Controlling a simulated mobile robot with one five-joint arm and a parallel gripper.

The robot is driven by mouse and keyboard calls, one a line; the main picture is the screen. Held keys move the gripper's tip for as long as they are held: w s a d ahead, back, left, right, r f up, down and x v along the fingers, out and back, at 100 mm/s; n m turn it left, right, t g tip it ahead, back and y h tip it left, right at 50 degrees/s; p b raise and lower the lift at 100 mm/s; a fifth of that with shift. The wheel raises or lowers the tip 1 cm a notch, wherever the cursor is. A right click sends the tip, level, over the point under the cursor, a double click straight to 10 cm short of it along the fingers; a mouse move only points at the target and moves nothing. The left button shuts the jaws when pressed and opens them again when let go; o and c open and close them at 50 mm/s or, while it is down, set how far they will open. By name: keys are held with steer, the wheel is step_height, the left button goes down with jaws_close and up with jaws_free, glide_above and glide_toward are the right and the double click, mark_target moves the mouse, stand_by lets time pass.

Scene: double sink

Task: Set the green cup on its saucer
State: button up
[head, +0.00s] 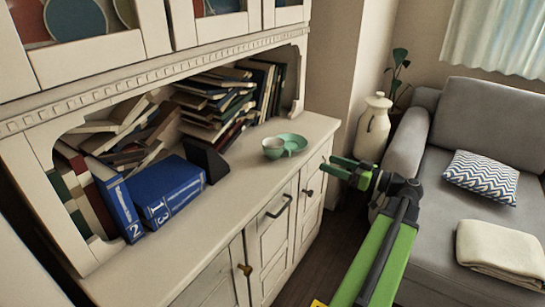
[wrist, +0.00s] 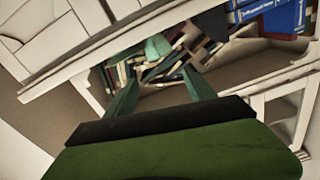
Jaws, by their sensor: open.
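The green cup (head: 272,149) stands on the cabinet counter in the head view. Its inside looks pale. The green saucer (head: 294,142) lies just to its right and slightly behind; the two overlap in the picture, and I cannot tell whether they touch. My gripper (head: 335,167) is open and empty, to the right of the cup and saucer and out past the counter's front edge. In the wrist view, my gripper's fingers (wrist: 161,77) stand apart, with a small green shape beyond them; I cannot tell cup from saucer there.
The cabinet counter (head: 225,200) is clear in front of the cup. Blue binders (head: 172,190), a dark bookend (head: 207,160) and piled books (head: 215,103) stand to the left and behind. A cabinet upper section overhangs the books. A white vase (head: 374,128) and grey sofa (head: 470,115) are right.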

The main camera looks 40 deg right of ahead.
mark_target(277, 151)
steer(key=x, duration=1.7)
steer(key=shift+w, duration=0.4)
jaws_close()
stand_by(0.5)
